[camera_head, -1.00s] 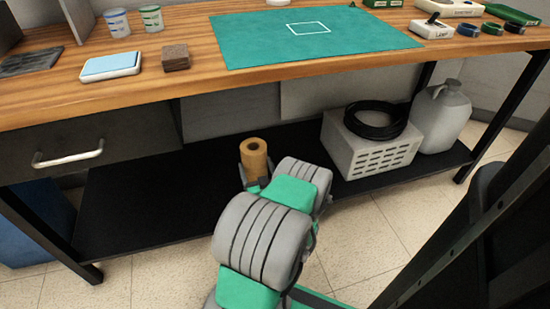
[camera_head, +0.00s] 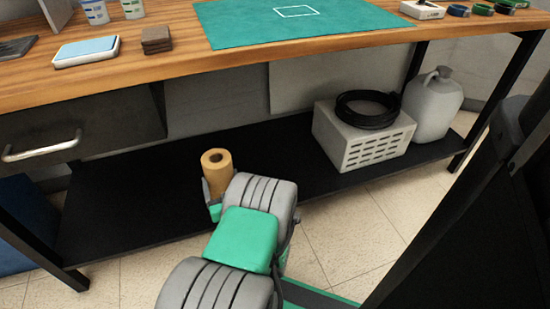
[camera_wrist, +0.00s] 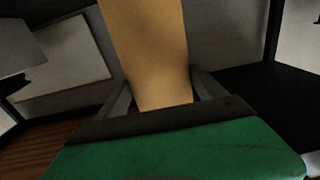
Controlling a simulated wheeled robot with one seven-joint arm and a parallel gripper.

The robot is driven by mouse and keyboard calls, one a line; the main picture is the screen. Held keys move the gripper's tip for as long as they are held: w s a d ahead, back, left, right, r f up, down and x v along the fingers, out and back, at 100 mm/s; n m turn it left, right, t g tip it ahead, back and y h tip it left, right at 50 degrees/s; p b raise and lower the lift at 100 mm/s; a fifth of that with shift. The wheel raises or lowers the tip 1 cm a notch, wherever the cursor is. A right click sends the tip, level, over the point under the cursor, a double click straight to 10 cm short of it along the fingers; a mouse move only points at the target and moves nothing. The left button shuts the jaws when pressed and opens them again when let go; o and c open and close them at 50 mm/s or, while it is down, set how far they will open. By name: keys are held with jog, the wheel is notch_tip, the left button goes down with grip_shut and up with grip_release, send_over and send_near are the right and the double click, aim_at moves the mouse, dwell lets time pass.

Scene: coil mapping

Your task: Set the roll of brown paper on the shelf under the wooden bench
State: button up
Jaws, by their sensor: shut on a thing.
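The roll of brown paper (camera_head: 216,172) is upright, slightly tilted, with its open end up, over the black lower shelf (camera_head: 120,205) of the wooden bench (camera_head: 190,62). My gripper (camera_head: 212,198) is shut on the roll, low on its sides. In the wrist view the roll (camera_wrist: 150,50) stands between my two fingers (camera_wrist: 160,95). My gripper and arm hide the roll's lower end, so I cannot tell whether it touches the shelf.
A white perforated box (camera_head: 350,145) with a black coil (camera_head: 368,110) on top and a grey jug (camera_head: 433,105) stand at the shelf's right. A drawer (camera_head: 80,130) hangs at the upper left. The shelf's left part is bare.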

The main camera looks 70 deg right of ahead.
jog(key=shift+d+r+p, duration=0.25)
jog(key=shift+d+p, duration=0.1)
jog(key=shift+d, duration=0.05)
jog(key=shift+w+d+p, duration=0.2)
jog(key=shift+d+p, duration=0.05)
jog(key=shift+p, duration=0.3)
jog(key=w+d+f+b, duration=0.2)
jog(key=w+d+f, duration=0.2)
jog(key=d+f, duration=0.1)
jog(key=w+d+f+b, duration=0.2)
jog(key=w+d+f, duration=0.2)
jog(key=f, duration=0.4)
jog(key=shift+w+d+b, duration=0.25)
jog(key=shift+d+b, duration=0.1)
jog(key=shift+f, duration=0.2)
jog(key=o, duration=2)
jog(key=shift+f, duration=0.1)
